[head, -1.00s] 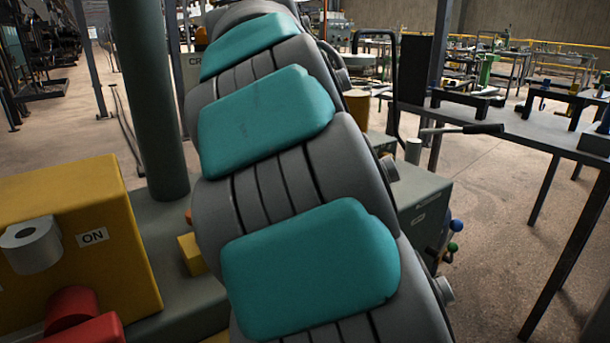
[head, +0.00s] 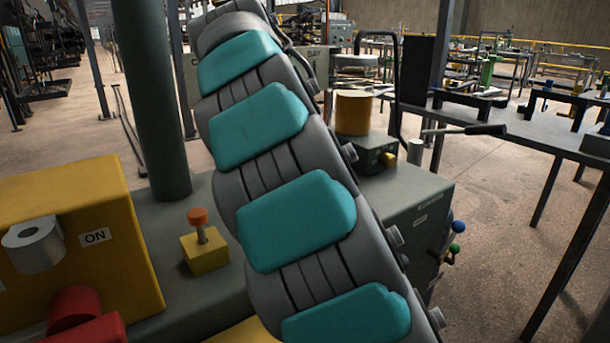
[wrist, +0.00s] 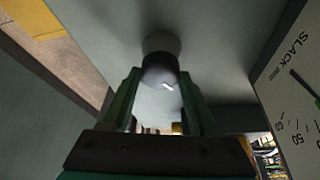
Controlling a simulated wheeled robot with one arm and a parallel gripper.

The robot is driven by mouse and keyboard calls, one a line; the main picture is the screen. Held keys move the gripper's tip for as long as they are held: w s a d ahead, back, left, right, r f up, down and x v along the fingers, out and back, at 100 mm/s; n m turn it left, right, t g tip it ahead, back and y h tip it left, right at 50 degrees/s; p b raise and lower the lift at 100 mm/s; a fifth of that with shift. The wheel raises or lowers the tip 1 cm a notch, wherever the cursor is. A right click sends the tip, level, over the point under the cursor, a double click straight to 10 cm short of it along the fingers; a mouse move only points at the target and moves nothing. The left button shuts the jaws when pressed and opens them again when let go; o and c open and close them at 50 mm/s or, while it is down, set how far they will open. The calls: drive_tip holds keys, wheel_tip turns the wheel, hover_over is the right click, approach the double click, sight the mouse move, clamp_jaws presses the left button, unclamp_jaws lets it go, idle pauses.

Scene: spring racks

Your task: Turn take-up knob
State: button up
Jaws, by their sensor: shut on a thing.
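The take-up knob (wrist: 160,68) is a dark round knob with a small white mark on its face, in the upper middle of the wrist view. It stands out from a grey-green panel (wrist: 215,35). My gripper (wrist: 160,80) has its two green fingers on either side of the knob and is shut on it. In the head view the gripper and this knob are not seen; my arm runs down the middle of the picture.
A white gauge marked SLACK (wrist: 297,90) is beside the knob at right. A dark bench (head: 520,130) stands right.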

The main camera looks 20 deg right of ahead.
drive_tip(key=shift+f, duration=0.1)
idle(0.3)
drive_tip(key=o, duration=1.4)
